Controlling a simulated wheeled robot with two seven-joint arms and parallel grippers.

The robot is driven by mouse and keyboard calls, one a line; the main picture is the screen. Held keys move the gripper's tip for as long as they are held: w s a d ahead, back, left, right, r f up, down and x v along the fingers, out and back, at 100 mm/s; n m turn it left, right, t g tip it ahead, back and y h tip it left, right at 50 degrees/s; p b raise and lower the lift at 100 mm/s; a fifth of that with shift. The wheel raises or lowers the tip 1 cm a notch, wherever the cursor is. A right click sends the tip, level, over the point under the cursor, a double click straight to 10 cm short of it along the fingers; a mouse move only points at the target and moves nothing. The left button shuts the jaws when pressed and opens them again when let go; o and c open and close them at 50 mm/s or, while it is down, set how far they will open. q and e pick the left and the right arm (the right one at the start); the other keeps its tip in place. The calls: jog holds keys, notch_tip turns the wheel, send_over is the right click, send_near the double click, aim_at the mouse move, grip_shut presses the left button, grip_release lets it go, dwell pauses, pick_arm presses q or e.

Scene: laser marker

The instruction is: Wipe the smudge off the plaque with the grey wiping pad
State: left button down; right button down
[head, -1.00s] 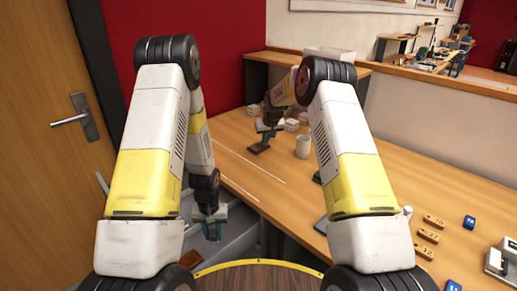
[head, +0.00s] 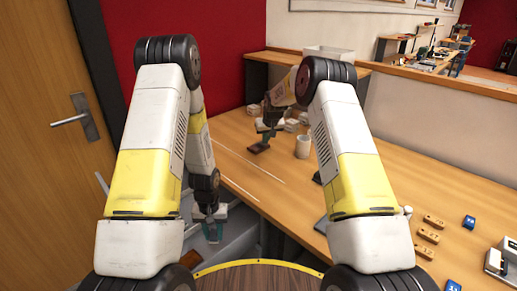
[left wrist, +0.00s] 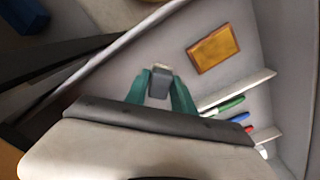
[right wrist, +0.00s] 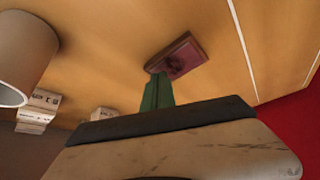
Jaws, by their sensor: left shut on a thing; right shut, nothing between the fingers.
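My left gripper (left wrist: 160,90) is shut on a small grey block, which appears to be the grey wiping pad (left wrist: 158,84). In the head view the left gripper (head: 212,229) hangs low, left of the table's front edge, over a grey surface. A dark red plaque (right wrist: 182,52) with a darker mark lies on the wooden table in the right wrist view. My right gripper (right wrist: 157,80) is shut and empty, its fingertips at the plaque's near edge; contact cannot be told. In the head view the right gripper (head: 262,139) is at the table's far left part.
A white cup (head: 303,147) stands right of the right gripper.

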aim_at(266, 146)
jog(key=shift+f, duration=0.45)
jog(key=shift+r, duration=3.05)
